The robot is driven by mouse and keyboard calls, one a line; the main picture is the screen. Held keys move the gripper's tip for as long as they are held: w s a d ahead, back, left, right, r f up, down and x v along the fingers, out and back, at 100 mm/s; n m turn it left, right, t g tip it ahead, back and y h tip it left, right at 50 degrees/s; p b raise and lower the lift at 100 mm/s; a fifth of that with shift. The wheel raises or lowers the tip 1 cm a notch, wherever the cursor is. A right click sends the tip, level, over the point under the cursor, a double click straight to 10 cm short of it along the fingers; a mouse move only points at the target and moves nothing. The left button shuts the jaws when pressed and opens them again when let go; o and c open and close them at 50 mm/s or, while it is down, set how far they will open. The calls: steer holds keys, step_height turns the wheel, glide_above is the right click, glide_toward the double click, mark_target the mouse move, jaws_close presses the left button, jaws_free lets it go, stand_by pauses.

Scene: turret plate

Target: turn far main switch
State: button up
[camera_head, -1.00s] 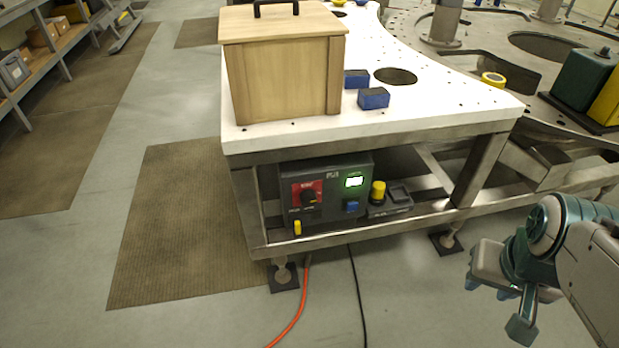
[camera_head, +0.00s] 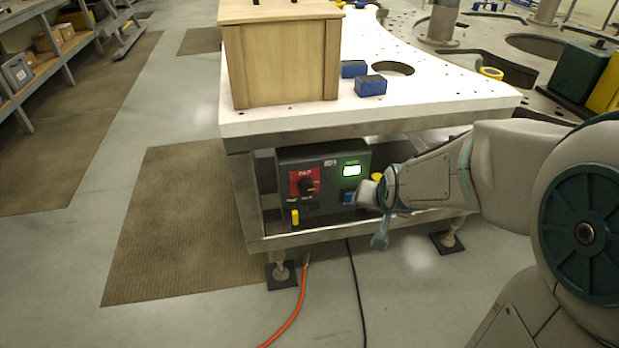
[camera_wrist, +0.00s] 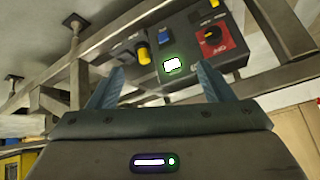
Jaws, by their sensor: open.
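The main switch (camera_head: 306,186) is a black knob with a pale mark on a red plate. It sits on the left of a dark control box (camera_head: 327,209) under the white table. The wrist view shows the same switch (camera_wrist: 213,36) at the upper right, with the picture upside down. My gripper (camera_wrist: 160,72) is open and empty in the wrist view, its two fingers pointing at the box from a distance. In the head view my arm reaches in from the right, its end overlapping the box's right side. No contact with the switch shows.
A lit green-framed display (camera_head: 351,171) and a yellow knob (camera_head: 295,217) are on the box. The white tabletop (camera_head: 430,100) and steel frame (camera_head: 250,205) surround it. A wooden crate (camera_head: 282,65) stands above. Orange (camera_head: 293,318) and black cables run along the floor.

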steer(key=w+a+f+t+b, duration=0.3)
steer(key=w+f, duration=0.3)
steer(key=f, duration=0.1)
steer(key=w+a+f+t+b, duration=0.2)
steer(key=w+f+b, duration=0.1)
steer(key=w+f, duration=0.35)
steer(key=n+t+y+b, duration=0.3)
steer(key=t+y+b, duration=0.1)
steer(key=t+b, duration=0.15)
glide_toward(307, 191)
steer(key=b+x, duration=0.1)
steer(key=x, duration=0.9)
steer(key=shift+w+a+r+b, duration=0.1)
steer(key=shift+w+r+b, duration=0.05)
steer(key=shift+b, duration=0.15)
steer(key=c, duration=1)
